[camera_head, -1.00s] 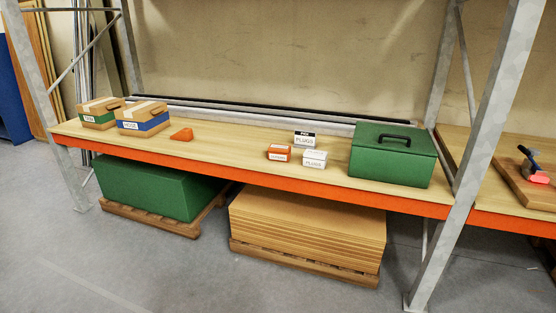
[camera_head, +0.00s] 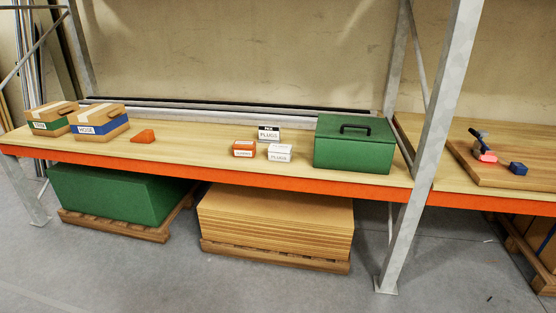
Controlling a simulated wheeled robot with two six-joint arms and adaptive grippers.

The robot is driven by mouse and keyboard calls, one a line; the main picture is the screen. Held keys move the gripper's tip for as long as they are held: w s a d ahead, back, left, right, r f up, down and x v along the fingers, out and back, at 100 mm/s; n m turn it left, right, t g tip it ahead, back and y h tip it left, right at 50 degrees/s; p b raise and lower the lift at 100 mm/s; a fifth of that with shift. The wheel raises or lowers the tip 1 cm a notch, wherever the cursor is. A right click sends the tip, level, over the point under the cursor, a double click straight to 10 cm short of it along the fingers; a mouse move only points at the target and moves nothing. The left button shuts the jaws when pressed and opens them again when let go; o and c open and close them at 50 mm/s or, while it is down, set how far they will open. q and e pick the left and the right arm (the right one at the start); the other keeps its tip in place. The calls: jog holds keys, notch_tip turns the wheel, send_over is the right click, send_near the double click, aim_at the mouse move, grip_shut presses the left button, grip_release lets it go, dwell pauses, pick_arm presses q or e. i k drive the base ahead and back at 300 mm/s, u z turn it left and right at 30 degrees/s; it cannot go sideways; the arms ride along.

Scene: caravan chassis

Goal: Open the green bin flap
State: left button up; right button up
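A green box with a black handle on its closed lid (camera_head: 352,152) stands at the right end of the wooden shelf, beside the metal upright. It is the likeliest match for the green bin, but I cannot tell for sure. A larger plain green block (camera_head: 115,192) sits on a pallet under the shelf at left. A cardboard box with a green band (camera_head: 46,128) stands at the shelf's left end. No flap stands open on any of them. Neither of my grippers is in view.
The wooden shelf (camera_head: 190,143) has an orange front beam. It holds a HOSE box (camera_head: 99,125), an orange wedge (camera_head: 143,136) and small PLUGS boxes (camera_head: 279,152). Stacked boards (camera_head: 275,222) lie on a pallet below. A metal upright (camera_head: 432,135) stands right of the green box. The front floor is clear.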

aim_at(354, 122)
jog(key=z, duration=0.25)
jog(key=i, duration=0.7)
jog(key=z, duration=0.95)
jog(key=i, duration=1.25)
jog(key=z, duration=0.55)
